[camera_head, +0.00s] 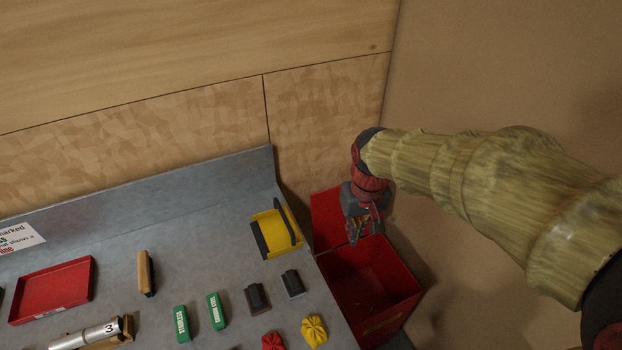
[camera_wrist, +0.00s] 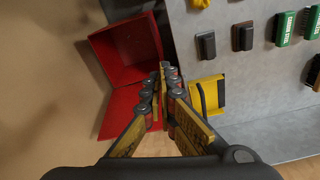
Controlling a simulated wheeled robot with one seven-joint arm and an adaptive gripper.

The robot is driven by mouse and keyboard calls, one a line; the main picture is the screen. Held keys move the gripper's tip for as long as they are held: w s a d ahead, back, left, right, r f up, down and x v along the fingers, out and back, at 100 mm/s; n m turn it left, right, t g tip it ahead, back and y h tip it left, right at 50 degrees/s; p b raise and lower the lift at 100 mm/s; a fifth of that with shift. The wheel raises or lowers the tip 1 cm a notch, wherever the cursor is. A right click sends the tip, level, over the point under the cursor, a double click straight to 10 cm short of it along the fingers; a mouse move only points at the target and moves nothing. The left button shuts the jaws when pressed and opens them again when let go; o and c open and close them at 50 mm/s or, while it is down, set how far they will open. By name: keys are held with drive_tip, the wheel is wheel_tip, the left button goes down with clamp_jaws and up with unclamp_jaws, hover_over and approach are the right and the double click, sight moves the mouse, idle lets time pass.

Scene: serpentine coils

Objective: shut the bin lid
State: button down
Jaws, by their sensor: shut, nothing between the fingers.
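The red bin (camera_head: 372,290) stands on the floor at the right end of the bench, its top open. Its red lid (camera_head: 326,212) is raised at the far side of the bin, near the wall. My gripper (camera_head: 366,232) is shut and empty, above the bin's far part and in front of the lid, hiding some of it. In the wrist view the fingertips (camera_wrist: 164,72) meet between the bin (camera_wrist: 122,50) and the bench. The lid (camera_wrist: 116,110) shows to their left, partly behind a finger. I cannot tell whether the gripper touches the lid.
The grey bench (camera_head: 200,260) borders the bin on the left. Dark blocks (camera_head: 257,298), green boxes (camera_head: 217,311) and a red tray (camera_head: 55,290) lie farther left. A brown wall is at right.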

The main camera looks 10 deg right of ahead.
drive_tip(key=w+a+f+p, duration=0.25)
drive_tip(key=w+f, duration=0.25)
drive_tip(key=w, duration=0.5)
drive_tip(key=w+a+f+n+p, duration=0.1)
drive_tip(key=w+f+p, duration=0.3)
drive_tip(key=w, duration=0.6)
drive_tip(key=w+a+f+p, duration=0.1)
drive_tip(key=w+f+p, duration=0.1)
drive_tip(key=w+f, duration=0.55)
drive_tip(key=w+a+r+n+t, duration=0.1)
drive_tip(key=w+r, duration=0.4)
drive_tip(key=w, duration=0.7)
wheel_tip(320, 180, down, 9)
drive_tip(key=s+p, duration=0.2)
drive_tip(key=shift+s+f+n+p, duration=0.15)
drive_tip(key=shift+s+n+p, duration=0.15)
drive_tip(key=shift+p, duration=0.1)
drive_tip(key=shift+d, duration=0.1)
